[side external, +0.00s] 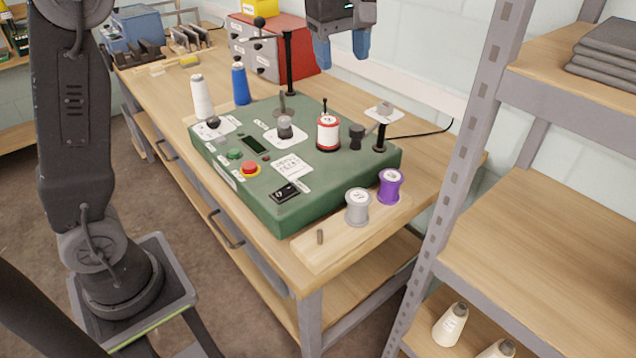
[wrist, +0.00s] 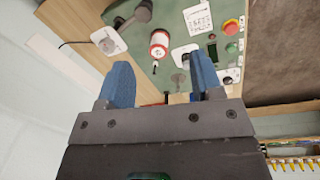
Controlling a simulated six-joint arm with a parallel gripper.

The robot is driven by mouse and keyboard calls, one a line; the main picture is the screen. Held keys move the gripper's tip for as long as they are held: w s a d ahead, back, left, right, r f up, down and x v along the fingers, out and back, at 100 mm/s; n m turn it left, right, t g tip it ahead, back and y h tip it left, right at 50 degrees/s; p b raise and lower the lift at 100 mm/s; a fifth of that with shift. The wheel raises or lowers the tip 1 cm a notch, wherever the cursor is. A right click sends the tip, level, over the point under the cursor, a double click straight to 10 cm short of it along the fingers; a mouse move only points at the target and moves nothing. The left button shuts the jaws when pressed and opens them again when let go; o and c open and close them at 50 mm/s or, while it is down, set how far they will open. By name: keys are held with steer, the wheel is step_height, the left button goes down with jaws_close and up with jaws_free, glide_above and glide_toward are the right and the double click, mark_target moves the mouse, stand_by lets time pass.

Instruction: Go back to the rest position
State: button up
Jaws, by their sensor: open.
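My gripper (side external: 342,52) hangs above the back right of the green machine box (side external: 290,225) in the side external view, well clear of it. Its two blue fingers stand apart, and the wrist view shows the gap between the fingertips (wrist: 161,72) with nothing held. A red and white spool (side external: 328,133) stands upright on the box below the gripper. In the wrist view the spool (wrist: 158,46) shows beyond the fingers, apart from them.
A tall black post (side external: 289,65) rises behind the box, left of my gripper. White (side external: 202,98) and blue (side external: 240,84) thread cones stand at the back. Grey (side external: 357,207) and purple (side external: 390,186) spools stand in front. A metal shelf (side external: 470,150) stands at right.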

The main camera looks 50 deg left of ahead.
steer(key=s+f+m+t, duration=0.1)
steer(key=s+f+m, duration=0.2)
steer(key=s+m, duration=0.2)
steer(key=s+f+m+t, duration=0.2)
steer(key=s+m, duration=0.3)
steer(key=s, duration=0.5)
steer(key=s+f+m+t, duration=0.1)
steer(key=s+f+m, duration=0.4)
steer(key=s, duration=0.3)
steer(key=shift+s+a, duration=0.2)
